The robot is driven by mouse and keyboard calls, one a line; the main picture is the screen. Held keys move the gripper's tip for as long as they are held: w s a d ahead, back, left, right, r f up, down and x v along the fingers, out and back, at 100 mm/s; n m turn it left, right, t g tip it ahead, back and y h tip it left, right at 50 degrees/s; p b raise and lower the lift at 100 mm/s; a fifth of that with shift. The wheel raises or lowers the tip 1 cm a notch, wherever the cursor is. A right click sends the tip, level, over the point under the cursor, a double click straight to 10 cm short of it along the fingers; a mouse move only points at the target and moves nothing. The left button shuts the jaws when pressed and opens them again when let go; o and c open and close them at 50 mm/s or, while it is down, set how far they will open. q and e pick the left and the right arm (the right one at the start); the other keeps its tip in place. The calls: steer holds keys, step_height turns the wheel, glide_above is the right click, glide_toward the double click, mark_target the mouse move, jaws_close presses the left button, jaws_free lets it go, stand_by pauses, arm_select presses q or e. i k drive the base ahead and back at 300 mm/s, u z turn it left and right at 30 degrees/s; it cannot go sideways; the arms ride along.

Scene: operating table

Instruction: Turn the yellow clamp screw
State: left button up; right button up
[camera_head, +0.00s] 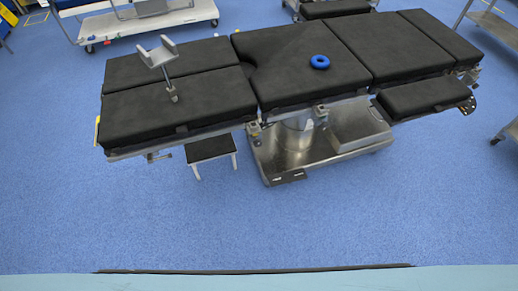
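The operating table (215,99) has black pads on a metal base and stands across the upper middle. Two small pale clamps (254,130) sit on its near side rail, the other below the middle pad (321,113). A thin yellow piece (97,131) shows at the table's left end. I cannot tell which of these, if any, is the yellow clamp screw; they are too small. Neither of my grippers is in view.
A blue ring (320,62) lies on the middle pad. A grey U-shaped support (158,52) rises from the left pad. A small black-topped step stool (211,148) stands beneath the near edge. Carts stand behind. The blue floor (200,225) in front is clear.

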mark_target(257, 144)
steer(key=k, duration=1.05)
steer(key=u, duration=0.8)
steer(key=i, duration=1.35)
steer(key=z, duration=1.05)
steer(key=i, duration=0.4)
steer(key=z, duration=0.4)
